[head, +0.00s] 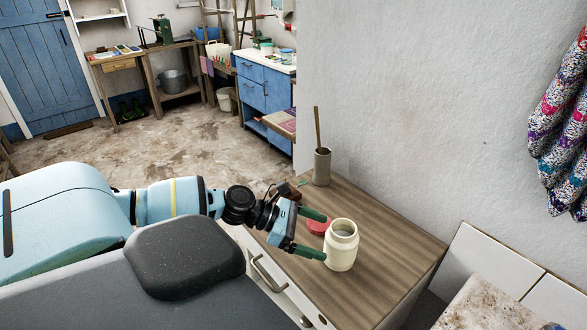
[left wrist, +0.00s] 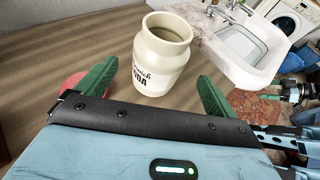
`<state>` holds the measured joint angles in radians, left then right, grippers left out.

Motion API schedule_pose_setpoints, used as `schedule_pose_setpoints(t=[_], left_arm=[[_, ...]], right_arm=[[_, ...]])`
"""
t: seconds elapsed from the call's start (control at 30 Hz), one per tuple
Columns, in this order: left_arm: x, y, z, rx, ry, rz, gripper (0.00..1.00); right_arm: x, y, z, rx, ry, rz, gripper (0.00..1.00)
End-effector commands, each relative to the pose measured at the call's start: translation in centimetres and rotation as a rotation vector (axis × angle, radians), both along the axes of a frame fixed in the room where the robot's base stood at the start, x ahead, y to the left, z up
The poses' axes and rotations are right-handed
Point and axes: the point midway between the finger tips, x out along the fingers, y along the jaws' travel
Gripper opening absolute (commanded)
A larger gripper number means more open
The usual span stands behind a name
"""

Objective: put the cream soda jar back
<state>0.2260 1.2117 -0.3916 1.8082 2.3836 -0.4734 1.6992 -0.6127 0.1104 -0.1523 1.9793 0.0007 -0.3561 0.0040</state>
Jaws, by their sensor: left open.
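The cream soda jar (head: 341,249) stands upright and without a lid on the wooden top of a cabinet. In the left wrist view the jar (left wrist: 160,58) shows dark lettering, partly readable. My left gripper (head: 326,236) is open, its two green fingers pointing at the jar from the left. In the left wrist view the jar stands between and slightly beyond the fingertips, with no clear contact. A red lid (head: 317,227) lies on the top behind the upper finger. A black and green part at the right edge of the left wrist view looks like my right gripper (left wrist: 297,90); its jaws are unclear.
A grey cylindrical holder (head: 322,168) with a wooden stick stands at the far end of the wooden top (head: 385,228), by the wall. A small dark brown item (head: 288,191) lies near the gripper. A white sink (left wrist: 243,48) shows in the left wrist view. The top's right part is clear.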

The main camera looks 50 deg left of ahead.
Motion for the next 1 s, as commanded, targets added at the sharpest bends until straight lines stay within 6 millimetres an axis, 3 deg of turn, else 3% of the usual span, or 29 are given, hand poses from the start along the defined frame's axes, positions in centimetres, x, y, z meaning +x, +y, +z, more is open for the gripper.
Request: schedule_pose_setpoints(t=[0.5, 1.0], left_arm=[[-2.9, 3.5, 2.2, 0.001, -0.006, 0.0, 0.93], [-3.3, 3.9, 2.2, 0.0, -0.002, -0.001, 0.93]], right_arm=[[2.0, -0.6, 2.5, -0.016, -0.062, 0.013, 0.83], [1.8, -0.6, 2.2, -0.017, -0.054, 0.01, 0.83]])
